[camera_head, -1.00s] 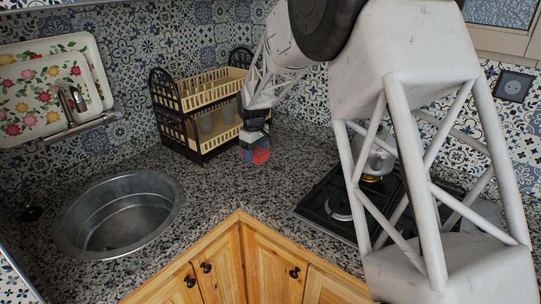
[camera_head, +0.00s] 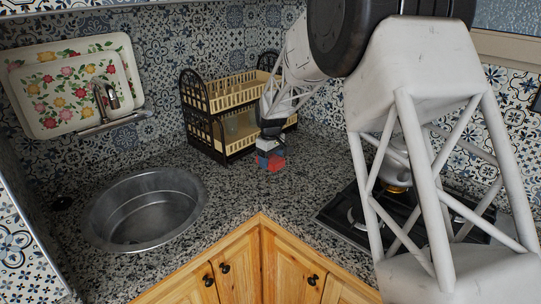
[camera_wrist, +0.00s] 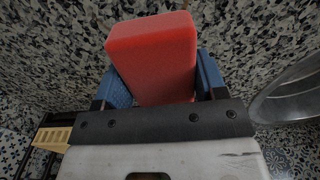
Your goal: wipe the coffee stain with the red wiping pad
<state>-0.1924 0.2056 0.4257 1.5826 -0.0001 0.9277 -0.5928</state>
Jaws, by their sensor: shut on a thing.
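My gripper (camera_head: 270,152) is shut on the red wiping pad (camera_wrist: 152,50). It reaches down over the speckled counter (camera_head: 225,185), in front of the dish rack. In the head view a small red part of the pad (camera_head: 277,163) shows beside the blue fingers. In the wrist view the blue fingers of my gripper (camera_wrist: 163,82) stand on both sides of the pad, which sticks out beyond them toward the counter. I cannot tell whether the pad touches the counter. I cannot make out the coffee stain against the speckled pattern; the pad or arm may hide it.
A two-tier dish rack (camera_head: 213,128) stands in the back corner, close to my gripper. A round metal sink (camera_head: 145,208) is at the left, under a faucet (camera_head: 108,98) and flowered trays (camera_head: 75,85). A stove (camera_head: 335,212) is at the right. The counter between sink and stove is clear.

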